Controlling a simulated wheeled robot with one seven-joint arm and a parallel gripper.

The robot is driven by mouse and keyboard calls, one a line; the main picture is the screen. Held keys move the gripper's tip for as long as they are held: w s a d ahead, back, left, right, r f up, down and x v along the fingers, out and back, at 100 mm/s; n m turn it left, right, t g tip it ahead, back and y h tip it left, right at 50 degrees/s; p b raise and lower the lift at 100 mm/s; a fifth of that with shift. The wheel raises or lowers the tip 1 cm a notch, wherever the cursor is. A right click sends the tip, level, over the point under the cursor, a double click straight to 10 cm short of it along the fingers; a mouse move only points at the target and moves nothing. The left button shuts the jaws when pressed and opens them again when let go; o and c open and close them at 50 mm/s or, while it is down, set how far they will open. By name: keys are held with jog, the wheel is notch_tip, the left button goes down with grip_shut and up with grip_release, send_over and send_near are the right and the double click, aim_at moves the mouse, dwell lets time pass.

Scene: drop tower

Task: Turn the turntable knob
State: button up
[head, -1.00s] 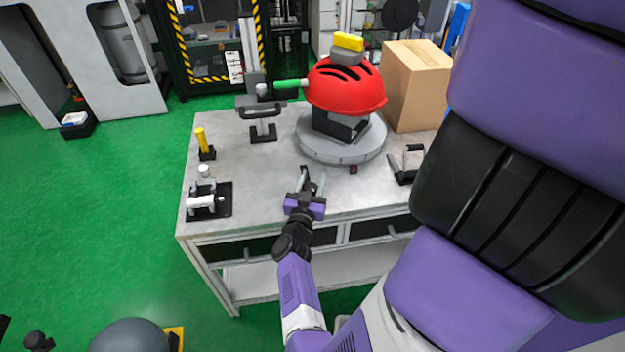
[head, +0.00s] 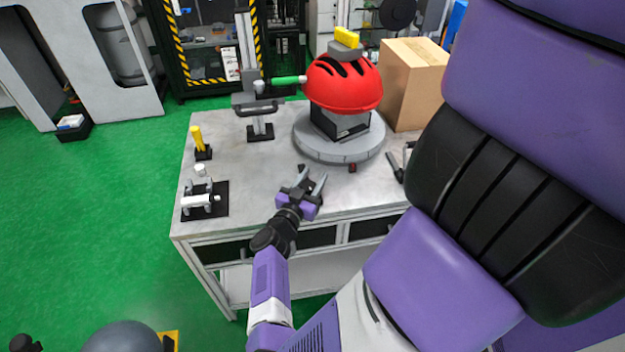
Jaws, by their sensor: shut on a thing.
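The grey round turntable (head: 322,148) stands on the table. A small dark red knob (head: 353,167) shows low at its front edge. A red helmet (head: 343,85) sits over a dark block on the turntable, with a grey and yellow piece (head: 346,38) on top. My gripper (head: 312,175) is over the table's front part, in front of the turntable and left of the red knob, apart from it in the picture. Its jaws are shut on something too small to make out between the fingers.
A yellow peg (head: 198,137) and a white toggle fixture (head: 200,200) stand farther left. A cardboard box (head: 410,78) is at the back right. My arm hides the table's right side.

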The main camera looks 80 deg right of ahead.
jog(key=shift+f, duration=0.1)
jog(key=o, duration=1.4)
jog(key=shift+c, duration=0.2)
jog(key=shift+a, duration=0.1)
jog(key=shift+b+v, duration=0.45)
jog(key=shift+v, duration=3.35)
